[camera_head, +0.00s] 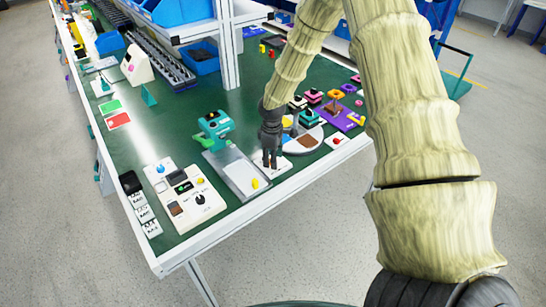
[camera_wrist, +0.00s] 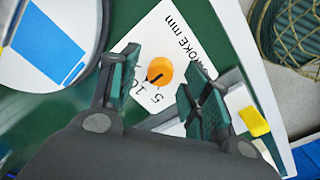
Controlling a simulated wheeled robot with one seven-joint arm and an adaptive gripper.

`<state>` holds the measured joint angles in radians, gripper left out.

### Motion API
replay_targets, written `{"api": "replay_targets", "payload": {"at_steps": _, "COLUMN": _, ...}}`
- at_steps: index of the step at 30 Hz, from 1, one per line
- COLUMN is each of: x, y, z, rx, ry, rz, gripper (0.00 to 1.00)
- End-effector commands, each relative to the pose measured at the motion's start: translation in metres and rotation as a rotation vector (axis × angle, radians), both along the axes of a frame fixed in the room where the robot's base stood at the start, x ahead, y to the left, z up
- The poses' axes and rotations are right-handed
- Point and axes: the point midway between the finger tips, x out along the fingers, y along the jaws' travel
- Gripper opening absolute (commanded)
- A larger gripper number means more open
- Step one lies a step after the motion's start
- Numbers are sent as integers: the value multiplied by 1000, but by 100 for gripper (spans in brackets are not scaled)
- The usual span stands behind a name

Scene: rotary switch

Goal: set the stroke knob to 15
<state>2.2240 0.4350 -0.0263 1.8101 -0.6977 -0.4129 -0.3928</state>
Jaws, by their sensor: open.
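The stroke knob (camera_wrist: 159,71) is a round orange knob with a dark pointer mark, on a white plate (camera_wrist: 170,28) lettered "STROKE mm". The marks 5 and 10 show beside it; the pointer mark runs toward the lower left, near the 10. I see no 15; a finger may hide it. My gripper (camera_wrist: 160,67) is open, with one dark green finger on each side of the knob in the wrist view. I cannot tell whether the fingers reach down around it. In the head view, my gripper (camera_head: 271,161) points down over the white plate (camera_head: 284,165), hiding the knob.
A grey tray (camera_head: 238,172) with a yellow piece (camera_head: 254,183) and a green machine (camera_head: 215,127) stand just left of my gripper. A round divided dish (camera_head: 312,139) is close on the right. A white control panel (camera_head: 186,196) lies farther left. The table's front edge is near.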

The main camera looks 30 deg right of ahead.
Motion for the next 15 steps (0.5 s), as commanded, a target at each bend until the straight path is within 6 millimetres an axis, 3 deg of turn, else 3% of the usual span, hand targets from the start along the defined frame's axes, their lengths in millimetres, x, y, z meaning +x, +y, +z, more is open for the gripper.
{"api": "replay_targets", "payload": {"at_steps": 12, "x": 0, "y": 0, "z": -5, "rx": 1, "ry": -1, "rz": 0, "gripper": 47}}
{"api": "replay_targets", "payload": {"at_steps": 15, "x": 0, "y": 0, "z": -5, "rx": 1, "ry": -1, "rz": 0, "gripper": 31}}
